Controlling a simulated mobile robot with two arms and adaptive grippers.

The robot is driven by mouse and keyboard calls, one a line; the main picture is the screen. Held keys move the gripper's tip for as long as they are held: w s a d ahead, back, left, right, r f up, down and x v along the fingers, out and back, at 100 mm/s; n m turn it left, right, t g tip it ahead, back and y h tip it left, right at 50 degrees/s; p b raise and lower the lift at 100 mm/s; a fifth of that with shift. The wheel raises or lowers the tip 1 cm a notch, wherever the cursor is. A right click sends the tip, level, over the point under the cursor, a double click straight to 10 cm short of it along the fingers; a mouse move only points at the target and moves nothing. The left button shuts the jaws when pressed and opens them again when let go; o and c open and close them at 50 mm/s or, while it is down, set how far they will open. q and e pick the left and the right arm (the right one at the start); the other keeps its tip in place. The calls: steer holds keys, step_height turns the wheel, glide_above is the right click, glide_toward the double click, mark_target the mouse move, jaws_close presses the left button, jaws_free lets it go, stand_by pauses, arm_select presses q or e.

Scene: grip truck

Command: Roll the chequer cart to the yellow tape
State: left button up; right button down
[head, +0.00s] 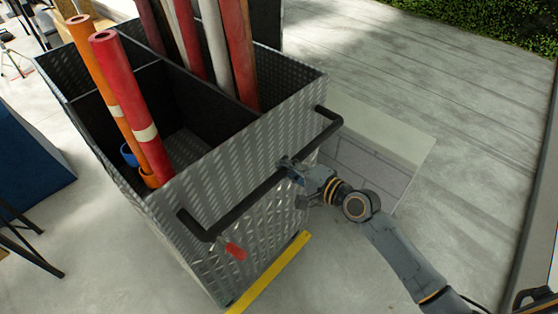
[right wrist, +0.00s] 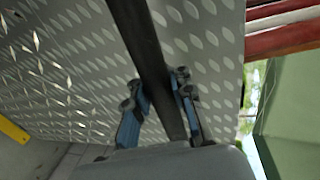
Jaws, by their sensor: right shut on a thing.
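The chequer cart (head: 215,235) is a tall grey open-topped box of diamond-patterned metal at the left and middle of the head view. A black bar handle (head: 250,200) runs along its near side. My right gripper (head: 287,168) is shut around the middle of this handle. In the right wrist view the two blue-grey fingers (right wrist: 162,105) sit on either side of the dark bar (right wrist: 150,55), before the chequer wall. The yellow tape (head: 272,270) lies on the floor along the cart's near bottom edge. It also shows in the right wrist view (right wrist: 13,131). My left gripper is out of view.
Red and orange tubes (head: 130,105) and other long pieces stand in the cart. A red-tipped part (head: 235,251) hangs below the handle. A blue block (head: 25,160) stands at the left. Concrete floor (head: 440,110) is clear on the right, up to a hedge (head: 500,22).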

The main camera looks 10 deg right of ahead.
steer(key=shift+s+d+r, duration=0.15)
steer(key=c, duration=1.1)
jaws_free()
steer(key=shift+s+d, duration=0.15)
steer(key=shift+s, duration=0.05)
steer(key=v, duration=1.1)
steer(key=shift+s+d, duration=0.15)
steer(key=shift+s, duration=0.1)
